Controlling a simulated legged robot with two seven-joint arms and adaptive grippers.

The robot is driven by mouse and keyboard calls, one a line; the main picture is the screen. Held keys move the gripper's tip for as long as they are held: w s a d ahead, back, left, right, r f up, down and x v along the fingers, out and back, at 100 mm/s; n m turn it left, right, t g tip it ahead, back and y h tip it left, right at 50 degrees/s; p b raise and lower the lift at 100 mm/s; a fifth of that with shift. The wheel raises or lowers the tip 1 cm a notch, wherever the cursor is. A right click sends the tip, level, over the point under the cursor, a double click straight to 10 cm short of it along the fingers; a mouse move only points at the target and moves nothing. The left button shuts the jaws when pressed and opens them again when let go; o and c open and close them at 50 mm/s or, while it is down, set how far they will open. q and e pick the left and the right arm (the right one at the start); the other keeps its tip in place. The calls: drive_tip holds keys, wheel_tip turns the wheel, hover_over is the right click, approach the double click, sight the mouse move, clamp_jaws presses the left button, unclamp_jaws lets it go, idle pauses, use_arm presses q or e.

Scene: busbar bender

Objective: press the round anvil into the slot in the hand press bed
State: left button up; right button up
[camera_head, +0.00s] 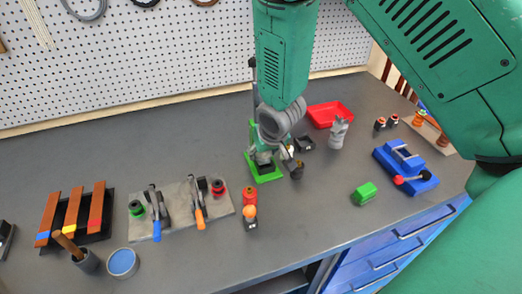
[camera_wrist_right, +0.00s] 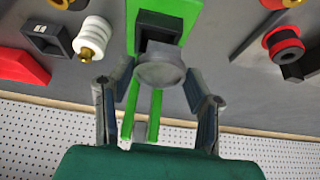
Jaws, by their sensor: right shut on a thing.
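The green hand press (camera_head: 265,176) stands near the middle of the bench. Its green bed (camera_wrist_right: 165,14) with a dark square slot (camera_wrist_right: 158,46) shows in the right wrist view. My right gripper (camera_head: 277,158) is low over the press and partly hides it. In the right wrist view, my right gripper (camera_wrist_right: 157,76) is shut on the grey round anvil (camera_wrist_right: 160,72), which sits between its fingertips. The anvil overlaps the near side of the slot in this view. I cannot tell whether it touches the bed. My left gripper is not in view.
A red tray (camera_head: 330,113) and a grey part (camera_head: 338,133) stand behind the press to the right. A green block (camera_head: 364,194) and a blue fixture (camera_head: 405,168) lie right. A plate with clamps (camera_head: 180,209) lies left. The front right bench is mostly clear.

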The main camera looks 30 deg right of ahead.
drive_tip(key=shift+d+f, duration=0.25)
drive_tip(key=shift+d, duration=0.65)
drive_tip(key=shift+a+r, duration=0.15)
drive_tip(key=shift+a, duration=0.55)
drive_tip(key=shift+a+r, duration=0.1)
drive_tip(key=shift+a, duration=0.55)
drive_tip(key=shift+d+f, duration=0.2)
drive_tip(key=shift+d, duration=0.55)
drive_tip(key=shift+a+r+p, duration=0.15)
drive_tip(key=shift+a+p, duration=0.15)
drive_tip(key=shift+a, duration=0.25)
drive_tip(key=shift+d+f, duration=0.45)
drive_tip(key=shift+d, duration=0.1)
drive_tip(key=shift+a+f+b, duration=0.2)
drive_tip(key=shift+f+b, duration=0.05)
drive_tip(key=shift+b, duration=0.15)
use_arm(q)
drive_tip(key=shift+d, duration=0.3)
use_arm(e)
drive_tip(key=shift+s+a+r, duration=0.1)
drive_tip(key=shift+a, duration=0.1)
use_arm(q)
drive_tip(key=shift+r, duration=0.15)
